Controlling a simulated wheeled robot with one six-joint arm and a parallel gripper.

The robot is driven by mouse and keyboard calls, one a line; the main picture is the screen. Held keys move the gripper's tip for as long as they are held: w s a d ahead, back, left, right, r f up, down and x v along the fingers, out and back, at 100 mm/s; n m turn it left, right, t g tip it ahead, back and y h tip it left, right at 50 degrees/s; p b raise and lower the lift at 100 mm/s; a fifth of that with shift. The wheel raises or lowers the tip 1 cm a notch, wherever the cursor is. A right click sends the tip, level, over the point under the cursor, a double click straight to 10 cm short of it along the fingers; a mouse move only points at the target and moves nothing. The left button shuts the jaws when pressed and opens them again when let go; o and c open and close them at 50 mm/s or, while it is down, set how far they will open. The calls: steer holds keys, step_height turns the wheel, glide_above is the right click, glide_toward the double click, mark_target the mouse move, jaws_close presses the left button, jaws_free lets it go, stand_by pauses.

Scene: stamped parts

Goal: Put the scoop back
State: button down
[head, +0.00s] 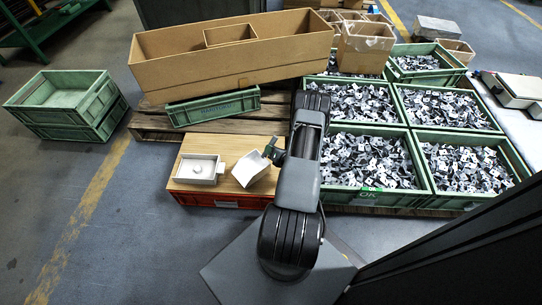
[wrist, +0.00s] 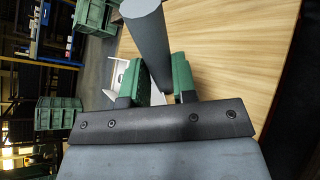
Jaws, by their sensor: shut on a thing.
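The white scoop (head: 250,169) hangs at my gripper (head: 272,150), tilted, above the right part of a wooden board. In the wrist view my gripper's green fingers (wrist: 166,82) are shut around a thick grey cylinder (wrist: 147,35), which looks like the scoop's handle. A white open tray (head: 199,169) with a small round knob sits on the board's left part, beside the scoop and apart from it. Whether the scoop touches the board I cannot tell.
The wooden board (head: 222,188) tops a red crate (head: 230,202). Green crates of metal parts (head: 371,188) stand close on the right. A long cardboard box (head: 205,82) and a green crate (head: 213,107) lie behind on a pallet.

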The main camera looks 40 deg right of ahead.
steer(key=shift+w+f+b, duration=0.1)
steer(key=shift+f+b, duration=0.75)
steer(key=shift+f, duration=0.85)
steer(key=shift+f+b, duration=0.15)
steer(key=shift+b, duration=0.15)
steer(key=c, duration=0.9)
jaws_free()
